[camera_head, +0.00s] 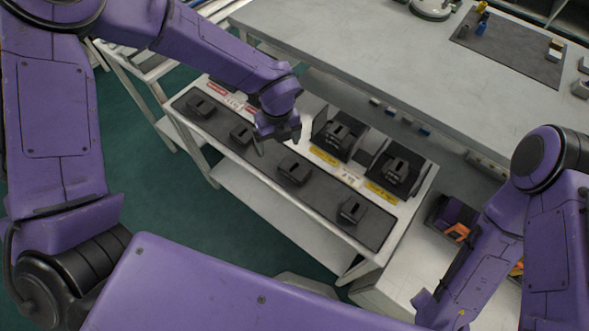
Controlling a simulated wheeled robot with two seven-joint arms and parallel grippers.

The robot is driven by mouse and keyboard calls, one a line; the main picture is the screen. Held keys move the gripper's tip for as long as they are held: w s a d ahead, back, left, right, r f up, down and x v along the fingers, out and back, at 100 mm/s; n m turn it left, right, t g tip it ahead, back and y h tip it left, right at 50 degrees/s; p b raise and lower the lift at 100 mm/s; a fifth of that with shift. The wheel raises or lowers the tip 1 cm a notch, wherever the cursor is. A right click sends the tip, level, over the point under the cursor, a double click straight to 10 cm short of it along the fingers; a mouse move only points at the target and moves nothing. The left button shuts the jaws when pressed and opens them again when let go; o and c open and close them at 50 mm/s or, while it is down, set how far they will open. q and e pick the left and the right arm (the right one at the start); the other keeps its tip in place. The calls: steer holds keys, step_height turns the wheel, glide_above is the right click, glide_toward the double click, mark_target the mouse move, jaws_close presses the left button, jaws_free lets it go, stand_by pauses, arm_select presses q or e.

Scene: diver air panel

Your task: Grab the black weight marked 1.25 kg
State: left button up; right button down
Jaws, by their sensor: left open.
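Several black weights lie in a row on a dark mat (268,158) on a white cart: one at the far left (201,107), a second (241,133), a third (294,169) and a fourth at the near right (352,209). Their markings are too small to read, so I cannot tell which is 1.25 kg. More black weights sit in dark holders behind the mat, one in the middle (340,137) and one on the right (400,172). My left gripper (278,145) is open and empty, over the cart between the second and third mat weights.
Yellow labels (323,156) and red labels run along the cart behind the mat. The left arm partly hides the back-left holders. A large grey workbench (400,70) stands behind. A dark bin (455,215) with an orange item is at right. Green floor lies left.

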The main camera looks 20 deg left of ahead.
mark_target(294, 167)
steer(key=shift+r, duration=0.1)
arm_select(q)
steer(key=d+f+n, duration=0.1)
steer(key=f+n, duration=0.1)
steer(key=f, duration=0.1)
steer(key=d+f+n+h+p, duration=0.1)
steer(key=d+f+n, duration=0.1)
steer(key=d+f+n+p, duration=0.1)
steer(key=f, duration=0.2)
steer(key=shift+s+d+f+n+h, duration=0.15)
steer(key=shift+d+f+n+h, duration=0.05)
steer(key=shift+f+n+h, duration=0.2)
steer(key=shift+f, duration=0.15)
arm_select(e)
step_height(294, 167, up, 2)
steer(key=shift+r, duration=0.1)
arm_select(q)
steer(key=shift+f, duration=0.3)
arm_select(e)
steer(key=shift+f, duration=0.4)
arm_select(q)
steer(key=shift+c, duration=0.3)
jaws_close()
steer(key=shift+r, duration=0.1)
